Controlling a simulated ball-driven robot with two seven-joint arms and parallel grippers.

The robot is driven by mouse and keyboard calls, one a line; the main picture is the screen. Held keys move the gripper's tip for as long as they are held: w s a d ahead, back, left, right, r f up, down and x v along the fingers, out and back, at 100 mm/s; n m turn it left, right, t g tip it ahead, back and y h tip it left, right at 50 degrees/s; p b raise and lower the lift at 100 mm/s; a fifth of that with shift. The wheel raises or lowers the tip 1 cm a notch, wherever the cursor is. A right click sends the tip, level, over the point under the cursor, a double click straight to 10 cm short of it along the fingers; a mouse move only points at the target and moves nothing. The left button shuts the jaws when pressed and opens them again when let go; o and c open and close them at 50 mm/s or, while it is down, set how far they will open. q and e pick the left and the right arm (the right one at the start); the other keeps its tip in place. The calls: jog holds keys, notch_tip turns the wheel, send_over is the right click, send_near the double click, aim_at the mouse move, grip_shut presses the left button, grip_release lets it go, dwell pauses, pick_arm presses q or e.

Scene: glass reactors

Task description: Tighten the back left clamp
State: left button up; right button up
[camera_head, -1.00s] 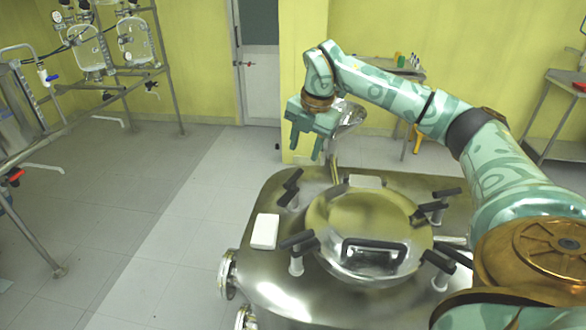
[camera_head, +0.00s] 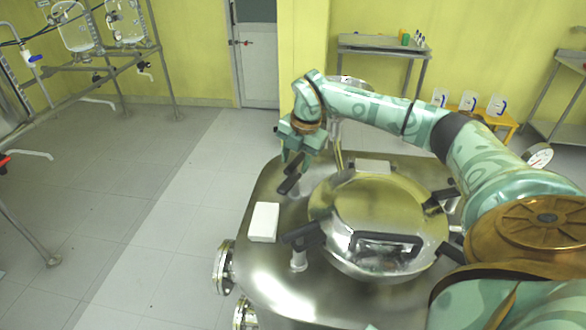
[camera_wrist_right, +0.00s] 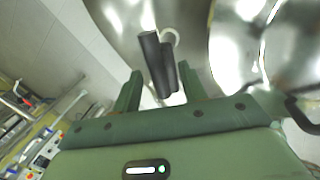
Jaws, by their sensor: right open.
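The back left clamp (camera_head: 289,183) has a black handle and stands at the back left of the steel vessel's round lid (camera_head: 370,208). My right gripper (camera_head: 296,160) is right at this clamp. In the right wrist view, the black handle (camera_wrist_right: 157,65) reaches in between the two open fingers of the gripper (camera_wrist_right: 160,85), with a finger on either side. I cannot tell whether either finger touches it. The clamp's lower part is partly hidden in the head view. My left gripper is not in view.
The front left clamp (camera_head: 303,238), a white block (camera_head: 264,222) and the lid's black handle (camera_head: 385,243) are nearby. Another clamp (camera_head: 440,199) stands right of the lid. A trolley (camera_head: 383,47) stands by the back wall.

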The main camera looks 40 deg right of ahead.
aim_at(292, 174)
jog(key=shift+w+f, duration=0.2)
jog(key=shift+f, duration=0.95)
jog(key=shift+a, duration=0.1)
jog(key=shift+c, duration=0.2)
grip_shut()
jog(key=shift+r, duration=0.1)
